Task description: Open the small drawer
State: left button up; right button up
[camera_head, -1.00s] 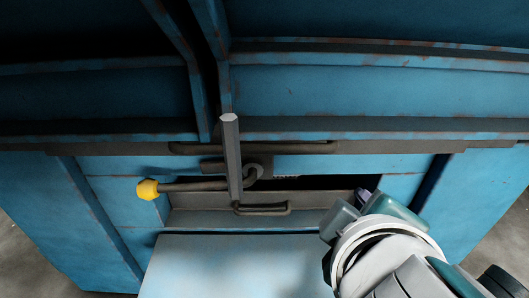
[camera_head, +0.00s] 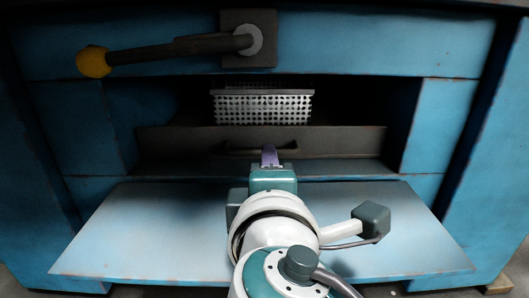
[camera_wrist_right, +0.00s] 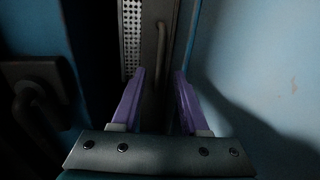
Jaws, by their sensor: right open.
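The small drawer shows in the head view as a wide dark grey front (camera_head: 330,141) low in the opening of a blue machine. A bar handle (camera_head: 235,149) is at its middle, partly hidden by my right gripper. In the right wrist view the drawer front (camera_wrist_right: 150,30) runs upright, with its curved handle (camera_wrist_right: 161,40) just beyond the fingertips. My right gripper (camera_head: 269,155) is in front of the handle. Its purple fingers (camera_wrist_right: 159,76) are apart, with nothing held between them. I cannot tell whether they touch the handle. My left gripper is out of view.
A perforated metal basket (camera_head: 263,107) sits behind the drawer front. A lever (camera_head: 180,48) with a yellow knob (camera_head: 93,62) is mounted above the opening. A light blue flap (camera_head: 130,230) lies folded down below my right arm. Blue walls (camera_head: 435,125) bound the opening on both sides.

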jog(key=b+x, duration=0.4)
jog(key=x, duration=0.3)
grip_shut()
dwell(1.3)
